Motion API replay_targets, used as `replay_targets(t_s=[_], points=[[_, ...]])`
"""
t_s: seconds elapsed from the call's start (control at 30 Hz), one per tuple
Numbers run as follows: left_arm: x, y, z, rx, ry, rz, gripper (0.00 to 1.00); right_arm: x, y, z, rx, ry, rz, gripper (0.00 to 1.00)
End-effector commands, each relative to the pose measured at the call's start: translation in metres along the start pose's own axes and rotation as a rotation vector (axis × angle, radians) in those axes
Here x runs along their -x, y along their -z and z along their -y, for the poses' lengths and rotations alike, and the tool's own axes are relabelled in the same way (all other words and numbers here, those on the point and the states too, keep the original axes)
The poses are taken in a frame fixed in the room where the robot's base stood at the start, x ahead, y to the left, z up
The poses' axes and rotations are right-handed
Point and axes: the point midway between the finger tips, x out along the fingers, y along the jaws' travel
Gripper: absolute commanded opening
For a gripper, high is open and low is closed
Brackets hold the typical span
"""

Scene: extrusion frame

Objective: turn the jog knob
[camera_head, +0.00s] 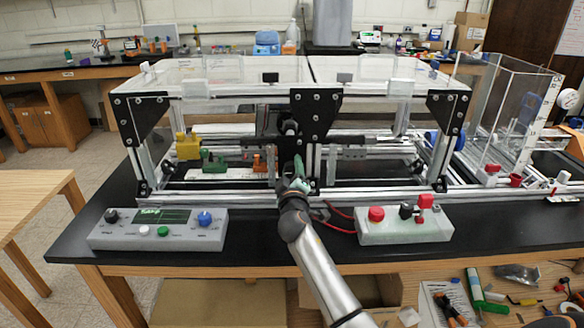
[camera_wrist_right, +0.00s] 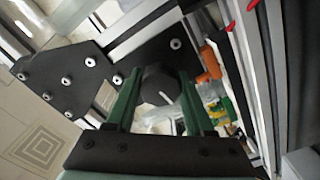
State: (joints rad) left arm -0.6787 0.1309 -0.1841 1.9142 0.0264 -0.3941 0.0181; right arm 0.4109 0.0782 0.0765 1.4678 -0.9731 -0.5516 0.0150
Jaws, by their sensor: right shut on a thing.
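The jog knob (camera_wrist_right: 158,86) is a dark faceted knob with a white mark on its face, seen in the right wrist view. The green fingers of my right gripper (camera_wrist_right: 160,92) lie on either side of it and are shut on it. In the head view my right gripper (camera_head: 298,168) reaches in at the front middle of the extrusion frame (camera_head: 240,190), below a black bracket plate (camera_head: 315,112). I cannot make out the held knob clearly there, as the gripper covers that spot. My left gripper is not in view.
A grey control box (camera_head: 130,235) with knobs and a green display stands at front left. A pale box (camera_head: 400,232) with a red button stands right of my arm, with red cables beside it. Clear panels (camera_head: 230,72) top the frame. The black tabletop's front edge (camera_head: 270,250) has bare room.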

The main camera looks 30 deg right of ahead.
Motion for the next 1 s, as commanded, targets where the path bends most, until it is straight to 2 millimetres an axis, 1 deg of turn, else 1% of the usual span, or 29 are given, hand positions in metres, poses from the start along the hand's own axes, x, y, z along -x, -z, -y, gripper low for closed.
replay_targets(t_s=[0.03,0.2,0.4,0.63,1.0], points=[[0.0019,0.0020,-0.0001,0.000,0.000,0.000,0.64,-0.0004,0.0020,-0.0025,0.040,-0.003,-0.004,0.00],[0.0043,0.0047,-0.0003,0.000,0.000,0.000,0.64,-0.0005,0.0015,-0.0023,0.153,-0.003,-0.003,0.00],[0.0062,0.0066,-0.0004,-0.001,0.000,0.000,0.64,-0.0004,0.0013,-0.0017,0.242,-0.003,-0.002,0.00],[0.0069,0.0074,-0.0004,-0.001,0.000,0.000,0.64,-0.0005,0.0010,-0.0017,0.288,-0.004,-0.002,0.00],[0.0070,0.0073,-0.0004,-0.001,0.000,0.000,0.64,-0.0005,0.0010,-0.0016,0.294,-0.004,-0.002,0.00]])
